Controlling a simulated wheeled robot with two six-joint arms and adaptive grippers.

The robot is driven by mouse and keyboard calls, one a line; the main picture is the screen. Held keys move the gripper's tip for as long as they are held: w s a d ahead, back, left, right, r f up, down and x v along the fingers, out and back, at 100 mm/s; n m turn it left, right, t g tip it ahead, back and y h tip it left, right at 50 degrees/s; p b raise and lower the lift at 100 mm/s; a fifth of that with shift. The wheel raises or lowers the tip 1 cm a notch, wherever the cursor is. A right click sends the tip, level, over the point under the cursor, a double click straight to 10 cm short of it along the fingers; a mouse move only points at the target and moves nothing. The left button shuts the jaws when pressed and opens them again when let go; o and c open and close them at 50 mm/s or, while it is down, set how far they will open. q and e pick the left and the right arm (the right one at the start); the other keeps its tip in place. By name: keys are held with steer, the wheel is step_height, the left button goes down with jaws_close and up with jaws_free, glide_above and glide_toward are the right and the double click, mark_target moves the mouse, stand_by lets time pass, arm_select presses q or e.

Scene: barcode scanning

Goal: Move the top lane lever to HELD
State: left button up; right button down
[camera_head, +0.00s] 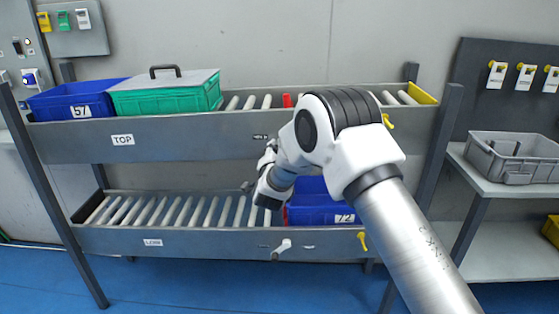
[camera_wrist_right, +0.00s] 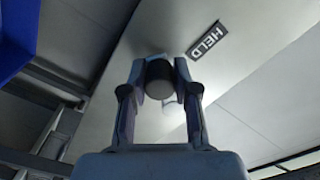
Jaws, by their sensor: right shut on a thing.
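The upper shelf lane (camera_head: 180,142) carries a "TOP" label (camera_head: 122,140) on its grey front rail. My right gripper (camera_head: 268,152) is at that rail, with the forearm reaching across in front. In the right wrist view, the gripper (camera_wrist_right: 160,85) is shut on the dark round end of the top lane lever (camera_wrist_right: 159,80), with a finger on each side. A black "HELD" label (camera_wrist_right: 208,41) is on the rail, up and right of the lever end. My left gripper is not in view.
A blue crate (camera_head: 75,100) and a lidded green crate (camera_head: 165,97) stand on the top lane. The lower lane has a blue crate (camera_head: 320,208), partly behind my arm, and a white lever (camera_head: 282,249). A grey bin (camera_head: 513,157) stands on the right table.

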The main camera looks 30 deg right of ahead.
steer(key=shift+a+f+m+b, duration=0.15)
steer(key=shift+m+b, duration=0.3)
steer(key=shift+m, duration=0.35)
steer(key=shift+w, duration=0.1)
steer(key=c, duration=0.9)
jaws_free()
steer(key=shift+r, duration=0.2)
steer(key=v, duration=1.2)
